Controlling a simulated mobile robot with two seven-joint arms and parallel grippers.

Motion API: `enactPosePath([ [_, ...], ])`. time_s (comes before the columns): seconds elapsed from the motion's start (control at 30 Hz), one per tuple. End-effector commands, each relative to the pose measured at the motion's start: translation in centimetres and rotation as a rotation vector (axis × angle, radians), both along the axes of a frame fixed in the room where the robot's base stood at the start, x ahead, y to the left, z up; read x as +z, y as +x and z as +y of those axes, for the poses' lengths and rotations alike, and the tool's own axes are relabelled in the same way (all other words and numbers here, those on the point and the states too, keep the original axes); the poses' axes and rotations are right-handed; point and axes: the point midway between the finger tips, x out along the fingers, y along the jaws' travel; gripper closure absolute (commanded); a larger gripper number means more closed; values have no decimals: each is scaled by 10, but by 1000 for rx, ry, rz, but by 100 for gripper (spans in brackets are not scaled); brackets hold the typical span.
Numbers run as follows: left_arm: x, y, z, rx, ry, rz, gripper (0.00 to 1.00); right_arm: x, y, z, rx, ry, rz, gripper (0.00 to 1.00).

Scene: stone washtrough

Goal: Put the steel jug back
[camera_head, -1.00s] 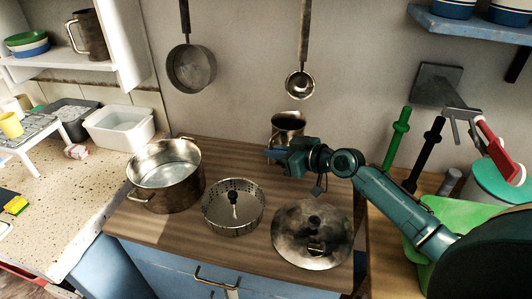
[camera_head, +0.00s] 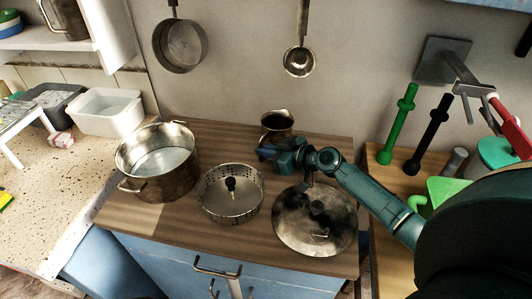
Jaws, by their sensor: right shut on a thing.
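The steel jug (camera_head: 277,120) stands upright at the back of the wooden counter, near the wall. Its dark open mouth and spout show, and its lower part is hidden behind my gripper. My right gripper (camera_head: 266,150) reaches in from the right and is shut on the jug at its near side. The fingertips are small here and partly hidden by the gripper body. My left gripper is not in view.
A steel pot (camera_head: 157,165), a perforated steamer basket (camera_head: 232,193) and a round lid (camera_head: 314,220) fill the wooden counter (camera_head: 130,215) in front of the jug. A pan (camera_head: 180,46) and a ladle (camera_head: 299,62) hang above. Green and black rods (camera_head: 401,125) stand right.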

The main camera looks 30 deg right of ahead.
Motion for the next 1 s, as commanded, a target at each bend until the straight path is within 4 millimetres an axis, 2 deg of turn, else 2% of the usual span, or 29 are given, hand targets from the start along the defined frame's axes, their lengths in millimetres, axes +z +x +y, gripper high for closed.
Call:
enactPosePath([
  [0.3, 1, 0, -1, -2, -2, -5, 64, -3, 1, -1, -2, 0, -8, 100],
  [0.43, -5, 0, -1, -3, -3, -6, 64, -8, 1, -1, -1, -2, -8, 100],
  [0.47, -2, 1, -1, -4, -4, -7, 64, -8, 0, 0, 0, -1, -3, 92],
  [0.7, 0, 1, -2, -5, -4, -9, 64, -7, 0, 0, -1, 0, -2, 73],
  [1.0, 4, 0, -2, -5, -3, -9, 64, -4, 0, 0, -1, 0, -2, 73],
])
